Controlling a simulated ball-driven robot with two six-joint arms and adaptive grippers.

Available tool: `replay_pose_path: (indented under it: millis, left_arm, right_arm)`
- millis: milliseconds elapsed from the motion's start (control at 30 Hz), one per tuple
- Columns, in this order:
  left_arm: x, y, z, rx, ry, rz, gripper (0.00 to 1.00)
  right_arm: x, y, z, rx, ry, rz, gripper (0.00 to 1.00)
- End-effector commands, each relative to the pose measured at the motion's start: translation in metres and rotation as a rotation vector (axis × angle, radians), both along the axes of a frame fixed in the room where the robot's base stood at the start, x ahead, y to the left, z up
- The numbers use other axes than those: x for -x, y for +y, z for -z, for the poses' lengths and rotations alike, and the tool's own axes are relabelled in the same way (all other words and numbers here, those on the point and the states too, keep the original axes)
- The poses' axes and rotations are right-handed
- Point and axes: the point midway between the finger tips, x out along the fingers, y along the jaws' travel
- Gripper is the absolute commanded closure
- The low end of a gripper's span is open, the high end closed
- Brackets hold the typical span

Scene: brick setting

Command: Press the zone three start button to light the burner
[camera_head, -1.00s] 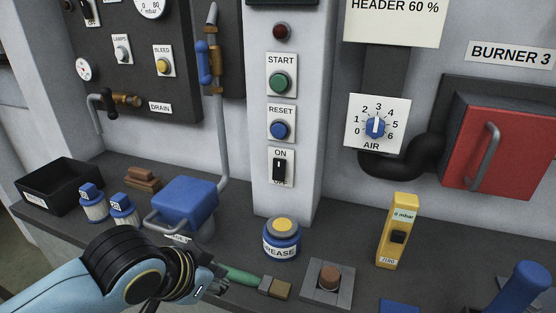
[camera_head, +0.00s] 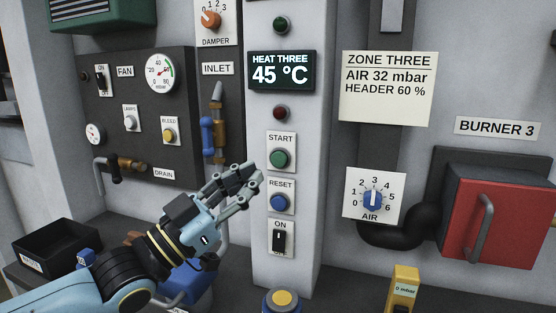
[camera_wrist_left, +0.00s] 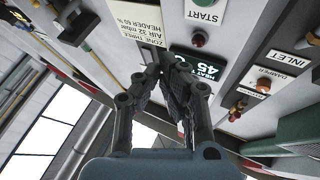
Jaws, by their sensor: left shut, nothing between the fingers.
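The green START button (camera_head: 280,158) sits on a white plate on the grey column, below a dark red lamp (camera_head: 281,113). The START plate also shows upside down at the top of the left wrist view (camera_wrist_left: 206,12). My left gripper (camera_head: 252,180) is shut and empty, raised in front of the panel. Its fingertips appear just left of and below the START plate, apparently short of it; the exact gap is unclear. In the left wrist view the shut fingers (camera_wrist_left: 167,66) overlap the display's edge. My right gripper is out of view.
Below START are the blue RESET button (camera_head: 279,202) and a black ON/OFF switch (camera_head: 279,240). The display (camera_head: 281,71) reads HEAT THREE 45 °C. The inlet pipe (camera_head: 217,120) stands left of the column. The AIR dial (camera_head: 374,199) and red burner door (camera_head: 497,225) are to the right.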

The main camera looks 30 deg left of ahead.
Motion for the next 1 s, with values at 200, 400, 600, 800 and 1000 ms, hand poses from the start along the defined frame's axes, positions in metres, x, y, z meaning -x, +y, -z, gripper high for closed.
replay_pose_path:
  millis: [200, 400, 600, 800, 1000]
  left_arm:
    - [0.0, 0.0, 0.001, 0.0, 0.002, 0.0, 1.0]
    - [-0.011, 0.002, 0.003, -0.001, 0.002, -0.001, 1.0]
    - [-0.038, 0.009, 0.006, -0.004, -0.001, -0.001, 1.0]
    - [-0.064, 0.015, 0.006, -0.004, -0.001, -0.001, 1.0]
    - [-0.08, 0.019, 0.004, -0.003, 0.001, -0.001, 1.0]
  right_arm:
    - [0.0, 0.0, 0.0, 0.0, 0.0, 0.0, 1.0]
    - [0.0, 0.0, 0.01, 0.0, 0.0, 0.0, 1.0]
    - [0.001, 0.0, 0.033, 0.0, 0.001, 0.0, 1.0]
    - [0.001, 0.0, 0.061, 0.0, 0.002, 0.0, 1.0]
    - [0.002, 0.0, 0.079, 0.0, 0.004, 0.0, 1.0]
